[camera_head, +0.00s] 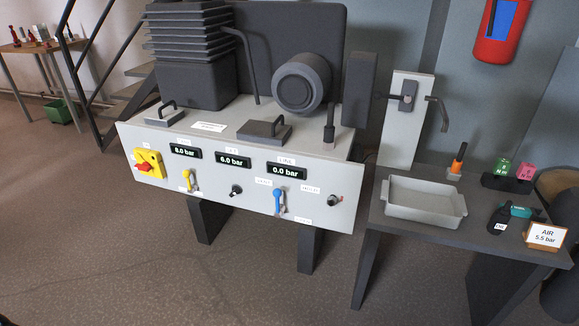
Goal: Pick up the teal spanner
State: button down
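A small teal object (519,211), which looks like the teal spanner, lies on the dark side table (420,225) at the right. Its left part is hidden by or meets a black item with a white label (499,220). A sign reading "AIR 5.5 bar" (545,237) stands just in front and to the right of it. My gripper is not in view.
A pale grey tray (424,218), empty, sits left of the spanner. An orange-and-black tool (457,161) stands upright behind, near a dark holder (507,183) with green and pink tags. The control panel (237,180) with gauges and valves is at the left.

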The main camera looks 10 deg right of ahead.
aim_at(533, 214)
jog(key=z, duration=1.65)
jog(key=i+j+z, duration=0.5)
jog(key=i+j, duration=0.25)
jog(key=i+j+z, duration=0.3)
jog(key=j, duration=0.15)
jog(key=i+j+z, duration=0.25)
jog(key=j, duration=0.25)
jog(key=i, duration=0.55)
